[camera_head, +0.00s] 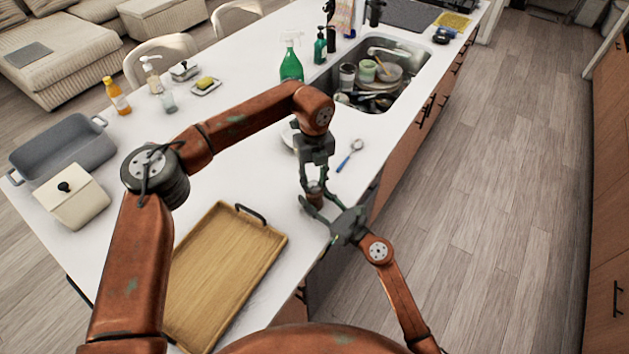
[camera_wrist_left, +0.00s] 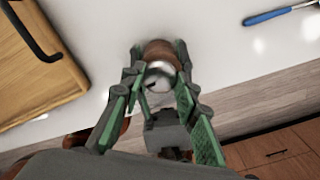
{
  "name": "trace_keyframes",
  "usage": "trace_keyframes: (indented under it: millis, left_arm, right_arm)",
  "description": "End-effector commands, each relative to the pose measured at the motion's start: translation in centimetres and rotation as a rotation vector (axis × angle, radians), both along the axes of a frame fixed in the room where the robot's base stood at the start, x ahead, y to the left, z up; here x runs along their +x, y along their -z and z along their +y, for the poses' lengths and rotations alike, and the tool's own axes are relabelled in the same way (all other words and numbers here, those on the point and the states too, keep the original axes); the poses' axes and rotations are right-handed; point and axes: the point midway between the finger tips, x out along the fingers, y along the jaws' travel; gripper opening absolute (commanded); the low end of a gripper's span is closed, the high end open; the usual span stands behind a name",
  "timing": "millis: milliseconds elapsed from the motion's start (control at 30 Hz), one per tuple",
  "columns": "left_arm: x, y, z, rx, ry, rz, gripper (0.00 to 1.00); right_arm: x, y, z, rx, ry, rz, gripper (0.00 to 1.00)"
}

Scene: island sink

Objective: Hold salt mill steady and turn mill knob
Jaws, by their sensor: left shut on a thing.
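The salt mill (camera_head: 315,199) stands near the island's front edge, with a brown body and a silver top knob. It also shows in the left wrist view, where the knob (camera_wrist_left: 160,74) lies between green-padded fingers. My left gripper (camera_head: 314,184) reaches down from above and is shut on the knob. My right gripper (camera_head: 318,201) comes in low from the right, its fingers at either side of the mill's body. Whether those fingers press on the body is hidden.
A wooden tray (camera_head: 222,268) lies left of the mill. A blue-handled utensil (camera_head: 350,154) lies behind it to the right, and a white dish is partly hidden by my left arm. The sink (camera_head: 400,58) with dishes and a green spray bottle (camera_head: 291,66) are farther back.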

Motion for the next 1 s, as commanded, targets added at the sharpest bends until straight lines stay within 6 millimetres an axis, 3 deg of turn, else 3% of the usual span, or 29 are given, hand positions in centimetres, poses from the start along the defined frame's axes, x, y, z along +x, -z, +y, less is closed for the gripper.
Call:
trace_keyframes:
  millis: [1000]
  left_arm:
    - [-0.11, -0.02, -0.05, -0.002, 0.967, 0.003, 0.04]
  right_arm:
    - [0.05, 0.05, -0.06, -0.001, 0.002, 0.001, 0.10]
